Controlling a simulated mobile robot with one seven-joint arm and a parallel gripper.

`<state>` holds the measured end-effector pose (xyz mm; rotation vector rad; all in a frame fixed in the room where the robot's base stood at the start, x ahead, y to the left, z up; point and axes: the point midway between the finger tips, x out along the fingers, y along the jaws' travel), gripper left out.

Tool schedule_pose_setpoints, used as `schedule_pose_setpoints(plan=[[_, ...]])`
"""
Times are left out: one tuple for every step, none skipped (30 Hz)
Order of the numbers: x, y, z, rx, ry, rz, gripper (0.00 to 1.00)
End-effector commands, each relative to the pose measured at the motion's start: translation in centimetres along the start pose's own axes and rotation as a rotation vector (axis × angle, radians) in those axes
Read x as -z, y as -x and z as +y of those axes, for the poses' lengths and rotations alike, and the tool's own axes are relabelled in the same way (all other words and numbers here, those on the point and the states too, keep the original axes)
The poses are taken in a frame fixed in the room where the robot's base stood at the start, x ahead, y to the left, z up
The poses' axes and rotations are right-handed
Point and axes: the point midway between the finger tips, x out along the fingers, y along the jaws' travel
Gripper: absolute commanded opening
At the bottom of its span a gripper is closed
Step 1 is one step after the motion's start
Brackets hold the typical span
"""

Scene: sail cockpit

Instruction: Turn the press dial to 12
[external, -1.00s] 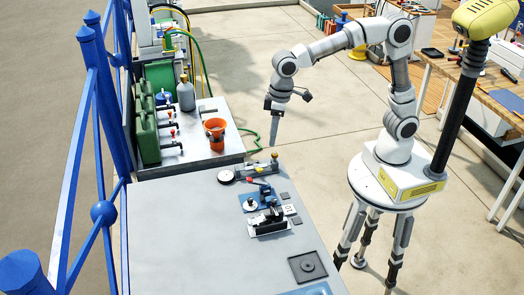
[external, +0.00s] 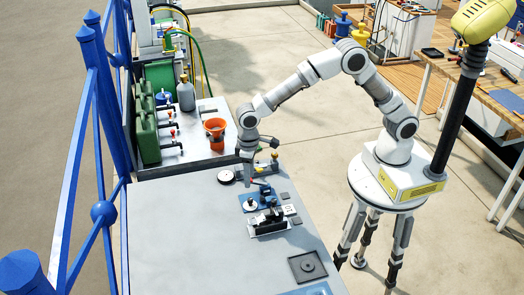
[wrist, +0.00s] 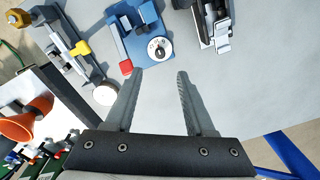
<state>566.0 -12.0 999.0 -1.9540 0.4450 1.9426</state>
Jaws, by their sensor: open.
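The press dial (wrist: 159,48) is a round white disc with dark marks on a blue press (wrist: 130,27) with a red-ended lever (wrist: 126,67). In the external view the dial (external: 250,205) and blue press (external: 262,192) sit on the grey table. The number the dial points to is too small to read. My gripper (wrist: 157,75) is open and empty, with the dial a little beyond and between its fingertips in the wrist view. In the external view my gripper (external: 247,182) hangs just behind the press, above the table; whether it touches anything is unclear.
A black-and-silver device (wrist: 213,25) stands right beside the press. A long metal fixture with a yellow knob (wrist: 81,47) and a round white disc (wrist: 106,94) lie on the other side. The table's front left is bare.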

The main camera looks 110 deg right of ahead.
Motion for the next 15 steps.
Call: schedule_pose_setpoints(plan=[[-0.1,-1.3,0.1,-0.002,0.0,-0.004,0.55],[-0.1,-2.0,0.1,-0.002,0.0,-0.005,0.55],[-0.1,-2.9,0.1,-0.002,0.0,-0.004,0.55],[-0.1,-3.5,0.1,-0.002,0.0,-0.004,0.55],[-0.1,-4.1,0.1,-0.001,0.0,-0.003,0.55],[-0.1,-4.9,0.1,-0.002,0.0,-0.004,0.55],[-0.1,-5.5,0.1,-0.001,0.0,-0.003,0.55],[-0.1,-6.0,0.1,-0.002,0.0,-0.003,0.55],[-0.1,-6.7,0.1,-0.002,0.0,-0.004,0.55],[-0.1,-7.1,0.1,-0.001,0.0,-0.003,0.55],[-0.1,-7.5,0.1,-0.001,0.0,-0.002,0.55],[-0.1,-8.0,0.1,-0.001,0.0,-0.002,0.55],[-0.1,-8.3,0.1,-0.001,0.0,-0.002,0.55],[0.0,-8.6,0.1,-0.001,0.0,-0.001,0.55],[0.0,-8.9,0.1,-0.001,0.0,-0.001,0.55]])
